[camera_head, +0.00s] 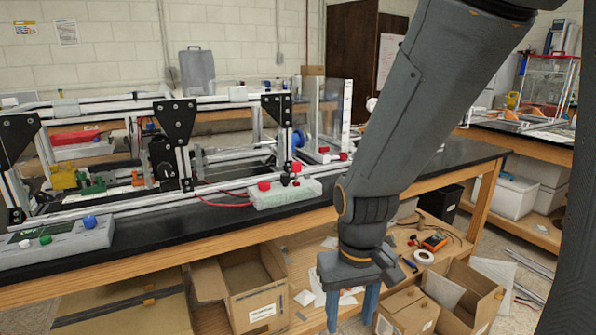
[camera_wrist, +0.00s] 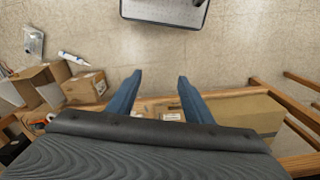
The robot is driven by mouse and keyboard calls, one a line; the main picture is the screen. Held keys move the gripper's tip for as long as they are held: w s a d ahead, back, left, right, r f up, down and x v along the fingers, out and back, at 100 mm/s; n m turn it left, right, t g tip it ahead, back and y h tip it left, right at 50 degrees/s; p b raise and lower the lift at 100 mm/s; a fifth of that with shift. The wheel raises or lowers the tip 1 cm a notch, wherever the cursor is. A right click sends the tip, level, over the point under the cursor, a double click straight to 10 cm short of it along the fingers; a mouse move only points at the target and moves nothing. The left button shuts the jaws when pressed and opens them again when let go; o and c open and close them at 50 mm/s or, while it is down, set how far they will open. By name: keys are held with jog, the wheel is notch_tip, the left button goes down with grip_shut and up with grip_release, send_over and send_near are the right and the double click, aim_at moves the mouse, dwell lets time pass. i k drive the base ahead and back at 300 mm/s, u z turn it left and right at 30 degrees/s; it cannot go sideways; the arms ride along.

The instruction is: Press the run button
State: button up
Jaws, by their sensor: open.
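A grey control box (camera_head: 62,245) sits on the black bench top at the left edge of the head view. I cannot read which button is marked run. My gripper (camera_head: 350,310) has blue fingers pointing down, spread apart with nothing between them. It is in front of the bench, below the bench top, well right of the control box. In the wrist view my gripper (camera_wrist: 159,82) shows over the floor; no button is visible there.
An extrusion frame (camera_head: 175,120) stands on the bench behind the control box. A pale box with red knobs (camera_head: 285,192) sits near the bench's front edge. Cardboard boxes (camera_head: 255,287) fill the lower shelf. A dark-rimmed tray-like object (camera_wrist: 165,10) shows in the wrist view.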

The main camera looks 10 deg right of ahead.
aim_at(45, 240)
jog(key=z, duration=0.05)
jog(key=k, duration=0.35)
jog(key=u, duration=0.25)
jog(key=i, duration=0.3)
jog(key=u, duration=0.9)
jog(key=i, duration=1.15)
jog(key=u, duration=0.6)
